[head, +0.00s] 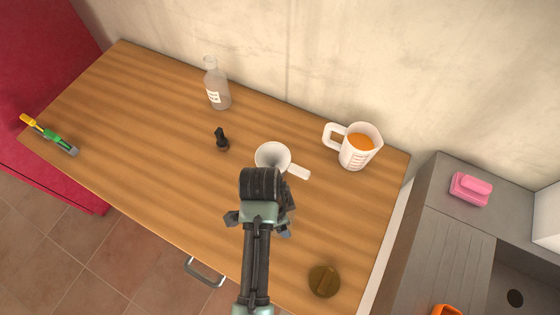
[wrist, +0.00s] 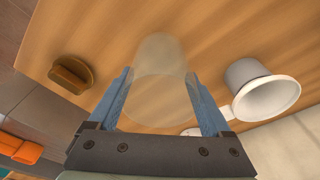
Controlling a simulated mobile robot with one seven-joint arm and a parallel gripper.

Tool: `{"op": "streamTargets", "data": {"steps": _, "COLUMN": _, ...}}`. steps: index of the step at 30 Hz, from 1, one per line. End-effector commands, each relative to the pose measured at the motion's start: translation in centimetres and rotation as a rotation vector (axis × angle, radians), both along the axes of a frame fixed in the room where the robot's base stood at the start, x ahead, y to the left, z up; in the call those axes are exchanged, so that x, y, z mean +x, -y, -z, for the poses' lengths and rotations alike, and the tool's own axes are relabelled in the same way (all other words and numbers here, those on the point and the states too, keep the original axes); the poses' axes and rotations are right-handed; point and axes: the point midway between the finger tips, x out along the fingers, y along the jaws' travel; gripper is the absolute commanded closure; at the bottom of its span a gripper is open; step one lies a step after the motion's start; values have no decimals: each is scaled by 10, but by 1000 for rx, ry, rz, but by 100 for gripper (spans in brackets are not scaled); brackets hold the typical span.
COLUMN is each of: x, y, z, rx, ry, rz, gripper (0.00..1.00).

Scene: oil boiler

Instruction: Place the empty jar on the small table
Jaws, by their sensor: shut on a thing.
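A clear, see-through jar (wrist: 160,62) shows between the two blue fingers of my gripper (wrist: 161,88) in the wrist view. The jar looks empty, and my gripper is shut on it. In the head view my gripper (head: 259,220) is over the front right part of a wooden table (head: 150,140), and it hides the jar there. I cannot tell whether the jar touches the wood. No separate small table can be made out.
A measuring jug (head: 357,153) with orange liquid, a bottle (head: 216,88), a black stopper-like piece (head: 222,140) and a brown lid (head: 323,281) stand around. The table's left middle is clear. A sink (head: 500,275) is at right.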

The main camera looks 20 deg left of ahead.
Motion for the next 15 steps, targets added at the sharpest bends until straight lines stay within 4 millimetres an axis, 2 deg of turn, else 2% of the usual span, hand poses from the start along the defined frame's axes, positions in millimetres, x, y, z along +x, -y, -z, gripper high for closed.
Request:
{"op": "streamTargets", "data": {"steps": 3, "x": -1, "y": 0, "z": 19, "rx": -1, "ry": -3, "rz": -2, "gripper": 85}}
{"op": "streamTargets", "data": {"steps": 6, "x": -1, "y": 0, "z": 28, "rx": 0, "ry": -2, "rz": -2, "gripper": 85}}
{"op": "streamTargets", "data": {"steps": 15, "x": 0, "y": 0, "z": 30, "rx": 0, "ry": 0, "rz": 0, "gripper": 85}}
